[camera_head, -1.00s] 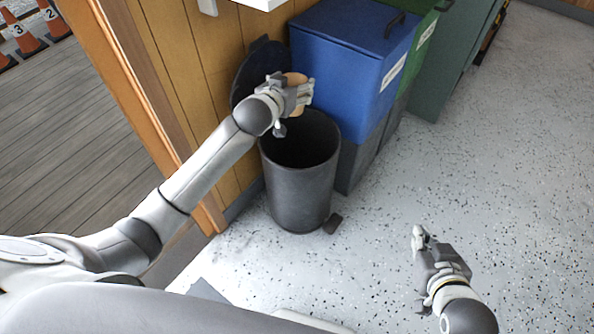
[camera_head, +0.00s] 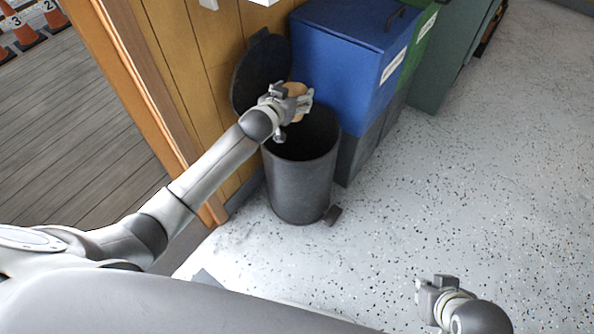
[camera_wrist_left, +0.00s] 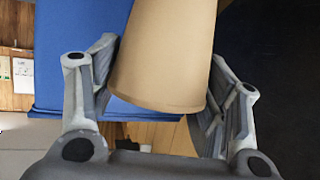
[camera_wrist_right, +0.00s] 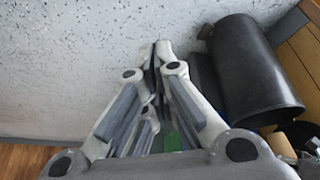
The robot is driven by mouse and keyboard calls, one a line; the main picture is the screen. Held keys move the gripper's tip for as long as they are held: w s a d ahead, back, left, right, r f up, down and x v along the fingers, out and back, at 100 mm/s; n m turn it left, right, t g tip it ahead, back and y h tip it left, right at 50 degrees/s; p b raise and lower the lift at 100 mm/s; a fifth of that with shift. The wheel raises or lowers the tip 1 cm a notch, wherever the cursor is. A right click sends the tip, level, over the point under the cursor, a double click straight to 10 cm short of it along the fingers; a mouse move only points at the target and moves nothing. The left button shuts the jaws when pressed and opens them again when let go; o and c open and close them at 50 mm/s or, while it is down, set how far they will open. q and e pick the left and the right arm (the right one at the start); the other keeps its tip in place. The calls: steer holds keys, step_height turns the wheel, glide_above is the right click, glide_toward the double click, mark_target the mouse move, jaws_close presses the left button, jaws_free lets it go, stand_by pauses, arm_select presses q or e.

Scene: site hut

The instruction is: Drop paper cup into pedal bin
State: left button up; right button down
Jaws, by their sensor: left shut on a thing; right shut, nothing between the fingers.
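The tan paper cup (camera_head: 296,90) is in my left gripper (camera_head: 298,99), whose fingers are shut on its sides. In the left wrist view the cup (camera_wrist_left: 165,50) fills the space between the fingers. The dark pedal bin (camera_head: 300,185) stands on the floor with its round lid (camera_head: 258,68) raised against the wall. The left gripper and cup are above the bin's opening, toward its back. My right gripper (camera_head: 428,292) is low at the right, over the floor. In the right wrist view (camera_wrist_right: 155,62) its fingers are shut and empty, with the bin (camera_wrist_right: 250,75) beyond.
A blue bin (camera_head: 340,60) stands close behind and right of the pedal bin, with a green bin (camera_head: 425,45) beyond. A wooden wall (camera_head: 205,50) is at the left. The speckled floor (camera_head: 460,170) at the right is clear. Orange cones (camera_head: 25,35) stand outside.

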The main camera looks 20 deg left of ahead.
arm_select(q)
steer(key=shift+f+b, duration=0.9)
steer(key=shift+b, duration=0.05)
steer(key=shift+f+b, duration=0.8)
steer(key=shift+b, duration=0.1)
arm_select(e)
steer(key=w+a+r+t+y, duration=0.3)
steer(key=w+a+r+t, duration=0.2)
steer(key=w+r+t, duration=0.5)
steer(key=shift+w+a+r+n, duration=0.25)
steer(key=shift+w+r, duration=0.45)
steer(key=shift+w, duration=1.35)
arm_select(q)
steer(key=o, duration=0.8)
steer(key=shift+c, duration=0.2)
arm_select(e)
steer(key=shift+d, duration=0.4)
